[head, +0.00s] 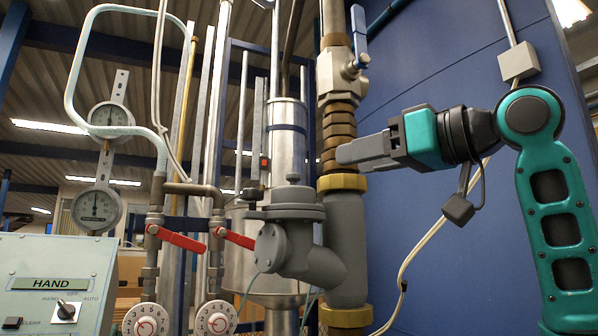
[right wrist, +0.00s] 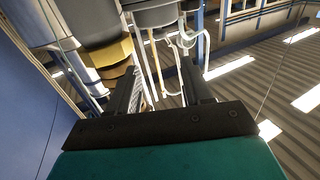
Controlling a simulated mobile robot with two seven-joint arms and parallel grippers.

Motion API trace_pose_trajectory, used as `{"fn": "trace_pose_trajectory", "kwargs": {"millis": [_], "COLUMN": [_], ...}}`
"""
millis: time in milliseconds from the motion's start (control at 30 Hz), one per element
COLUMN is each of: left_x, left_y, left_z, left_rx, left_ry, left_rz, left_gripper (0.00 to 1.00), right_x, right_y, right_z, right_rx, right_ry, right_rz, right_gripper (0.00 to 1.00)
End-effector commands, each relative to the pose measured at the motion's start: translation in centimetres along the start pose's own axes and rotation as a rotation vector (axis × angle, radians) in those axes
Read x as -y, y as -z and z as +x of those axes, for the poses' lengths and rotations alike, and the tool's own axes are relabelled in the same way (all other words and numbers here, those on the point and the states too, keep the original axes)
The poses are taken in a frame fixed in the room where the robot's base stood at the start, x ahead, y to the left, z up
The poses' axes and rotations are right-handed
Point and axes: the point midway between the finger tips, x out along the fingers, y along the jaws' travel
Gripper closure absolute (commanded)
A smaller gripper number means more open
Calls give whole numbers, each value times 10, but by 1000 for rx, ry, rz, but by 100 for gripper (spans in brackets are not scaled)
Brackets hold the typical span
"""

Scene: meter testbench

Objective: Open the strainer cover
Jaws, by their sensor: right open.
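The grey strainer (head: 335,258) stands in the vertical pipe at the centre of the head view, with a branch to the left. A flat round lid with a small top knob (head: 292,211) lies on this branch, seated against it; a round bolted flange (head: 269,247) faces left below it. My right gripper (head: 342,154) points left beside the brass pipe fittings, above and right of the lid and apart from it. In the right wrist view its two fingers (right wrist: 162,62) are apart with nothing gripped between them. My left gripper is out of view.
Brass collars (head: 342,182) join the pipe above and below the strainer. Two red lever handles (head: 176,238) and two white dials (head: 147,321) are to the left. A control panel (head: 50,265) fills the lower left. A blue wall (head: 440,60) stands behind my right arm.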

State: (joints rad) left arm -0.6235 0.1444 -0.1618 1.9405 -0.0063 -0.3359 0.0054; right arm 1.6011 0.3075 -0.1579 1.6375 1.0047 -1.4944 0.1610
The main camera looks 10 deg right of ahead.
Motion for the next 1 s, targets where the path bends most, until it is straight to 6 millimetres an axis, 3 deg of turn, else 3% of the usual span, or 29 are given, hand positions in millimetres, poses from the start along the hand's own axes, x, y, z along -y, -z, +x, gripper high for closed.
{"fn": "trace_pose_trajectory", "kwargs": {"millis": [300,500,700,1000], "left_x": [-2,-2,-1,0], "left_y": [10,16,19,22], "left_z": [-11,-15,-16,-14], "left_rx": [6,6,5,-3], "left_ry": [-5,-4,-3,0], "left_rz": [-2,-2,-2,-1], "left_gripper": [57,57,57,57], "right_x": [1,1,1,0], "right_y": [1,1,-1,-1], "right_z": [67,99,113,115], "right_rx": [4,4,2,1], "right_ry": [3,2,1,0], "right_rz": [1,2,-1,-1], "right_gripper": [51,51,51,52]}}
